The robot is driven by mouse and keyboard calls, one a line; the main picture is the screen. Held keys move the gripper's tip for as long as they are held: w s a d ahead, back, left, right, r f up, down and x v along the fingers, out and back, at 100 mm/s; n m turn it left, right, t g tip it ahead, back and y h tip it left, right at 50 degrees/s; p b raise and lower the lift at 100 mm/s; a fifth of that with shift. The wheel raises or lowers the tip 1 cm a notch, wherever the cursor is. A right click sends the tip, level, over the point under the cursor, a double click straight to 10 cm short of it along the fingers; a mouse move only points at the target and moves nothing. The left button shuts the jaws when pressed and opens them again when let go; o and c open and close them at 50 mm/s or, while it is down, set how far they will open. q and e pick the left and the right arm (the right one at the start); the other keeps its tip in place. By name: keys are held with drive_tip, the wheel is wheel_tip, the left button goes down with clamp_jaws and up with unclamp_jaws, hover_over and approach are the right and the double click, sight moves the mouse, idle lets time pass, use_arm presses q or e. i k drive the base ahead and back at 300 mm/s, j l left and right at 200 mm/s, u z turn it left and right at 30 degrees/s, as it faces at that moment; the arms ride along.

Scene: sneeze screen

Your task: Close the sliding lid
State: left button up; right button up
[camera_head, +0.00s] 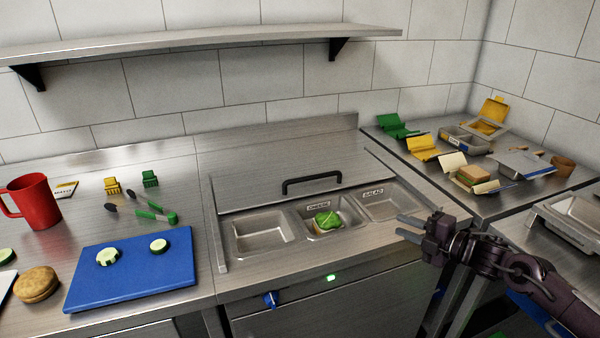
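The sliding lid (250,188) is a flat steel panel with a black bar handle (312,182). It covers the rear part of the counter well and leaves the front row of bins uncovered. The left bin (262,232) looks empty. The middle bin (345,212) holds green leaves (326,220). The right bin (388,207) looks empty. My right gripper (408,229) is just right of the right bin, apart from the handle. Its two fingers point left with a gap between them and nothing held. My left gripper is not in view.
A steel shelf (200,40) runs along the wall above. A blue cutting board (135,268), a red mug (33,202) and tongs (150,212) are on the left counter. The space above the lid is free.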

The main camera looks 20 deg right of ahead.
sight(250, 189)
drive_tip(key=i+j, duration=0.6)
drive_tip(key=i, duration=0.15)
